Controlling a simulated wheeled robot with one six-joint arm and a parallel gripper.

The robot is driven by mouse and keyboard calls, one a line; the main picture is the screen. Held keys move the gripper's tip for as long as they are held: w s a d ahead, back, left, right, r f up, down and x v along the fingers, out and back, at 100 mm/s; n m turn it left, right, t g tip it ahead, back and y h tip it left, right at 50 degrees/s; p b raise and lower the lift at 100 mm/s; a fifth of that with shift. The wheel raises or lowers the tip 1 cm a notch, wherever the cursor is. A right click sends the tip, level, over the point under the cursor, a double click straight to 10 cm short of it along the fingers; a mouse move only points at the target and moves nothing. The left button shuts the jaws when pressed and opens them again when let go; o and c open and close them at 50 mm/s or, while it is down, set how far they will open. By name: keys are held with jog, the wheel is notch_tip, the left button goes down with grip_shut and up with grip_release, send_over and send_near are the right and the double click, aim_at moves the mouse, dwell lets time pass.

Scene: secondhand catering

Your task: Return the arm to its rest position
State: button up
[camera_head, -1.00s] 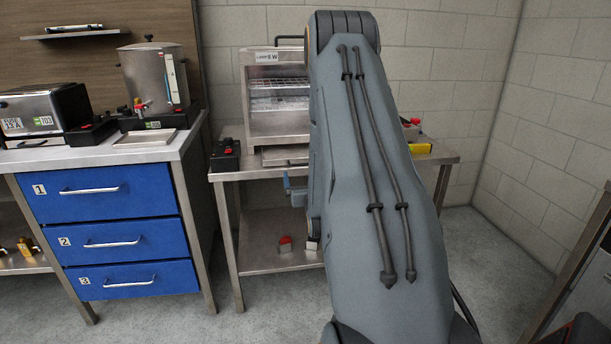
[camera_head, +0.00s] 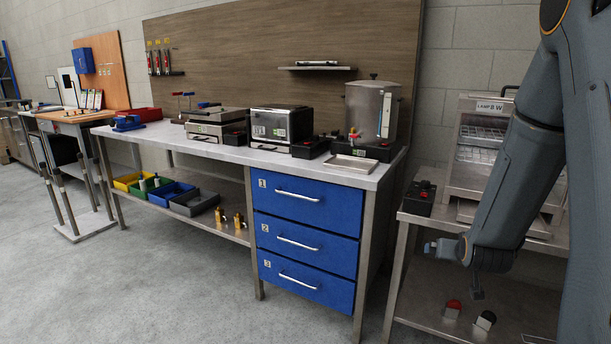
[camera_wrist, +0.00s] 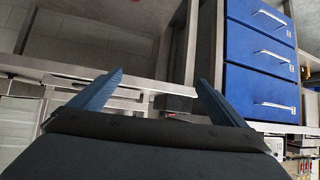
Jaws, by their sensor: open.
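My grey arm fills the right side of the head view, bent downward beside the steel side table (camera_head: 403,290). In the wrist view my gripper (camera_wrist: 160,80) has its two blue fingers spread apart with nothing between them. The blue drawer unit (camera_wrist: 262,62) lies beyond the right finger there. The same blue drawers (camera_head: 305,240) are shut in the head view, left of my arm. Part of the side table is hidden behind my arm.
The long workbench (camera_head: 225,152) carries a toaster-like appliance (camera_head: 280,125) and a steel urn (camera_head: 372,110). A black box with a red button (camera_head: 419,198) and a wire-racked steel oven (camera_head: 480,140) stand on the side table. Clear floor (camera_head: 150,280) lies in front of the bench.

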jog(key=s+a+r+n+g+y+p, duration=0.1)
jog(key=s+a+r+g, duration=0.1)
jog(key=s+a, duration=0.5)
jog(key=s+a+r+n+g+y+p, duration=0.1)
jog(key=s+a+g, duration=0.4)
jog(key=s, duration=0.7)
jog(key=s+a+r+n+g+y+p, duration=0.1)
jog(key=s+a+r+g, duration=0.1)
jog(key=s+a, duration=0.7)
jog(key=shift+s+a+r+n+g+y, duration=0.3)
jog(key=shift+s+a+r+g, duration=0.15)
jog(key=shift+g, duration=0.25)
jog(key=shift+d+f, duration=0.1)
